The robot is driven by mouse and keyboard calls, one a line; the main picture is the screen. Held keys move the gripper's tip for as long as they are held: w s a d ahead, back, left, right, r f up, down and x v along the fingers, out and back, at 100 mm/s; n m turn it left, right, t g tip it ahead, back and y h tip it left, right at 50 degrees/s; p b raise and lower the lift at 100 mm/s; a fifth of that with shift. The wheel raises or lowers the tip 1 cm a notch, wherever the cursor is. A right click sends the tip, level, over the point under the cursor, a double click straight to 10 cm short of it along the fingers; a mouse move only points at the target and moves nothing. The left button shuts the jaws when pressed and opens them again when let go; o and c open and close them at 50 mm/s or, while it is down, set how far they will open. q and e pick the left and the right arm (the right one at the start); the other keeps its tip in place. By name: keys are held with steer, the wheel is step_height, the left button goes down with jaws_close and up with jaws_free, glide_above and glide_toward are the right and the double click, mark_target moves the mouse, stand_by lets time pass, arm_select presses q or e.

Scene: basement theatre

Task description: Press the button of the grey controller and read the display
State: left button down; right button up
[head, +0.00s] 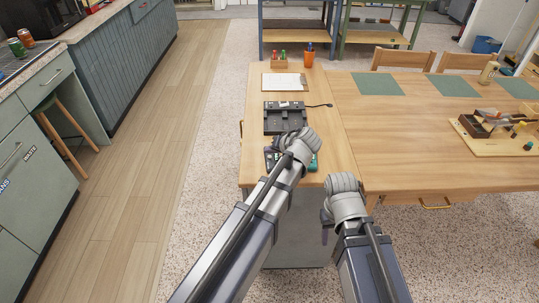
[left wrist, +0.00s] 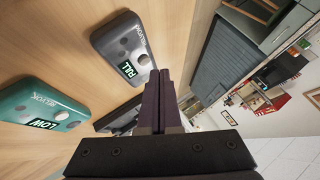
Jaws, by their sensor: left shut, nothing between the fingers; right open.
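The grey controller (left wrist: 124,48) lies on the wooden table in the left wrist view. Its small green display (left wrist: 127,69) appears to read FULL, and round buttons show on its face. A green controller (left wrist: 45,112) lies beside it, with a display reading LOW (left wrist: 40,125). My left gripper (left wrist: 158,82) is shut and empty, its tips close to the grey controller's edge; I cannot tell whether they touch it. In the head view my left wrist covers most of the controllers, with green casing (head: 314,164) showing. My right gripper (head: 327,228) is open, just off the table's front edge.
A black tray-like device (head: 284,117) with a cable lies beyond the controllers. Behind it are a clipboard (head: 284,82), a small wooden box (head: 279,64) and an orange cup (head: 309,55). A wooden board with parts (head: 485,143) lies right. Bare tabletop (head: 385,140) lies between.

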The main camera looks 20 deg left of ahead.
mark_target(271, 160)
arm_select(q)
step_height(271, 160, up, 5)
steer(key=p, duration=0.5)
stand_by(0.4)
stand_by(0.5)
steer(key=s+d+f+m+g+h+p, duration=0.1)
steer(key=s+d+f+m+g+h, duration=0.1)
steer(key=s+d, duration=0.4)
steer(key=s+d+f+m+g+h+p, duration=0.1)
steer(key=s+d, duration=0.5)
steer(key=s, duration=1.1)
steer(key=f+m+g+h, duration=0.1)
steer(key=m+g+h, duration=0.1)
steer(key=h, duration=0.1)
steer(key=shift+d+g, duration=0.25)
steer(key=shift+g, duration=0.15)
steer(key=c, duration=1.6)
jaws_free()
